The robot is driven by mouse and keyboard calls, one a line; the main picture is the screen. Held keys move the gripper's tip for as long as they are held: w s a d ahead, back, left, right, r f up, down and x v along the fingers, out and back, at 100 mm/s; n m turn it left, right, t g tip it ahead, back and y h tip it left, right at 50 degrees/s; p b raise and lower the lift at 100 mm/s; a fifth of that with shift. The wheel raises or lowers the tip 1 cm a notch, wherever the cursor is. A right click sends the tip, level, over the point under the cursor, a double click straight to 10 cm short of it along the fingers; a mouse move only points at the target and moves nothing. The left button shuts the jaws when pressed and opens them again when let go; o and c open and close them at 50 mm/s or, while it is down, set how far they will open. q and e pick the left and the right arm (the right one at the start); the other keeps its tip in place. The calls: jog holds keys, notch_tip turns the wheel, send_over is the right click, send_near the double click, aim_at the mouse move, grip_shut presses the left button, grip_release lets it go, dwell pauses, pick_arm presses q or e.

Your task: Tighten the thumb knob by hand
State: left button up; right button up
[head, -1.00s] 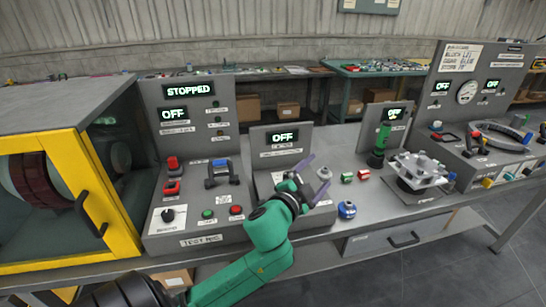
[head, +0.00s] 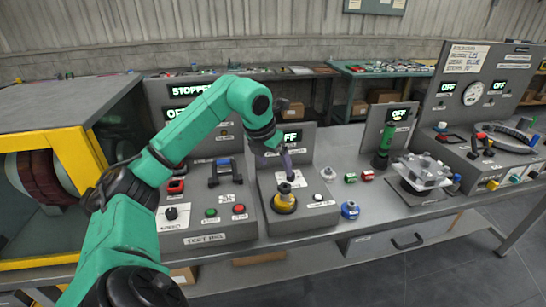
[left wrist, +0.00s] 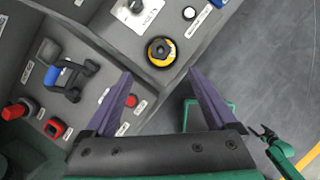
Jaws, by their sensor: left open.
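A round knob with a dark top on a yellow base (head: 285,202) stands on the middle grey control box (head: 262,205). It also shows in the left wrist view (left wrist: 160,50), just beyond the gripper's tips. A small grey knob (head: 328,173) stands on the bench to its right. The frames do not settle which is the thumb knob. My left gripper (head: 288,174) is open and empty, its purple fingers pointing down above the middle box. In the left wrist view its fingers (left wrist: 160,74) are spread wide, apart from the yellow-based knob.
A blue round knob (head: 350,210) lies at the bench's front, near small green (head: 350,177) and red (head: 367,175) parts. A silver fixture (head: 424,170) stands further right. The left control box holds a black dial (head: 171,213) and buttons. My left arm covers part of the yellow-framed door.

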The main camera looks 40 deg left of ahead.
aim_at(282, 187)
pick_arm(q)
jog(key=p+x, duration=0.2)
jog(key=x, duration=0.9)
jog(key=shift+w+f, duration=0.25)
jog(key=shift+f, duration=0.1)
jog(key=c, duration=1.3)
jog(key=m, duration=0.1)
jog(key=m+h+b, duration=0.1)
jog(key=shift+a+f+m, duration=0.15)
jog(key=shift+m, duration=0.15)
jog(key=shift+m+h, duration=0.4)
jog(key=shift+m, duration=1.2)
jog(key=m+h, duration=0.1)
jog(key=m, duration=0.2)
jog(key=shift+w+a+r+m+g+h+p, duration=0.15)
jog(key=shift+r+m+g+h+p, duration=0.25)
jog(key=shift+f+m+g+h, duration=0.2)
jog(key=shift+m+g+h, duration=0.1)
jog(key=shift+m, duration=0.7)
